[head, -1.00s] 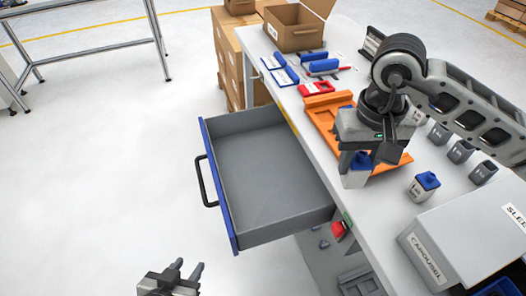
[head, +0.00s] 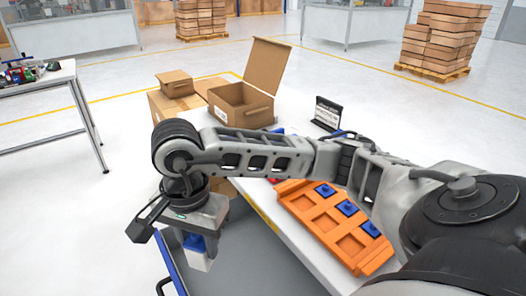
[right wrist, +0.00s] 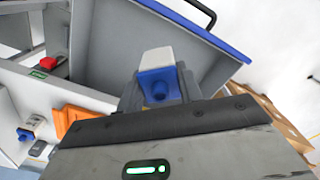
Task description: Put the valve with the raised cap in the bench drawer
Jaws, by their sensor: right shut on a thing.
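My right gripper (head: 197,240) is shut on a valve with a white body and blue top (head: 200,260). It holds the valve above the open bench drawer (head: 250,262). In the right wrist view, the valve (right wrist: 156,68) sits between the fingers, and a round blue raised part shows on its blue top. The grey drawer interior (right wrist: 110,40) lies beyond it and looks empty where visible. Another blue-topped valve (right wrist: 27,133) stands on the bench. My left gripper is out of view.
An orange tray (head: 308,212) holding several blue-topped pieces lies on the bench. An open cardboard box (head: 238,107) and a small black sign (head: 327,113) stand farther back. My right arm hides part of the bench.

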